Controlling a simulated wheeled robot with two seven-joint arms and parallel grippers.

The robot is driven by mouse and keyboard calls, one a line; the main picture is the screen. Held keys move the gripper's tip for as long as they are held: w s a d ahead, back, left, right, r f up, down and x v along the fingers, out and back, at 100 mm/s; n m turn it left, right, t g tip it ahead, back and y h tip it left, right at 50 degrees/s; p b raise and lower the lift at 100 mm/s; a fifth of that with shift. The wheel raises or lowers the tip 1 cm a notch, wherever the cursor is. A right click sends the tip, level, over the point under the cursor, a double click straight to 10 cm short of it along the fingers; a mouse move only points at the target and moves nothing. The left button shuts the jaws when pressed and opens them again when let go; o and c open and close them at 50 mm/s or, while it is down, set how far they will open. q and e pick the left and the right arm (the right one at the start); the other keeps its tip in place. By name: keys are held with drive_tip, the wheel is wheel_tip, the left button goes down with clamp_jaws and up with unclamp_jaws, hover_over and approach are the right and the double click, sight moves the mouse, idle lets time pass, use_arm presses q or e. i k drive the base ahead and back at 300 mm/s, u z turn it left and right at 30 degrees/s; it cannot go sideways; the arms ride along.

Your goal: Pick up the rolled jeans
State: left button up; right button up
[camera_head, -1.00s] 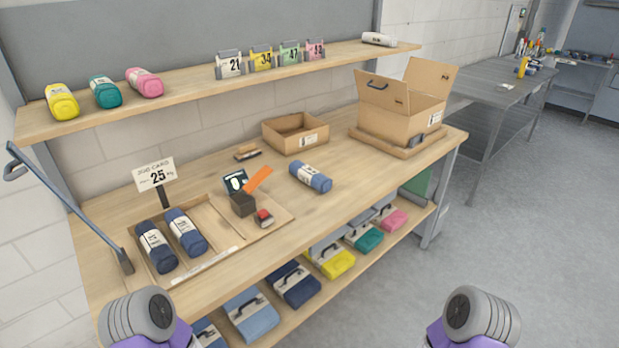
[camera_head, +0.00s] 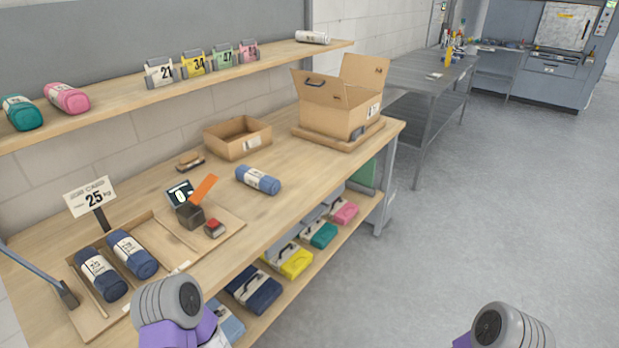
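A rolled pair of blue jeans (camera_head: 258,180) with a pale label band lies alone on the wooden workbench (camera_head: 290,210), right of a dark block. Two more dark blue rolls, one at the left (camera_head: 101,275) and one beside it (camera_head: 132,254), lie in a shallow wooden tray by the "25" card. At the lower edge, grey rounded arm parts with purple below show on both sides. They are mine. No fingers of either gripper show in the view.
An open cardboard box (camera_head: 340,100) stands at the bench's far right, with a shallow cardboard tray (camera_head: 238,138) left of it. A dark block (camera_head: 190,215) and a small red item (camera_head: 215,229) sit near the loose roll. A shelf (camera_head: 180,85) runs above. Open floor lies right.

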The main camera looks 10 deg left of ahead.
sight(258, 180)
drive_tip(key=z, duration=0.75)
drive_tip(key=i, duration=3.15)
drive_tip(key=u, duration=4.35)
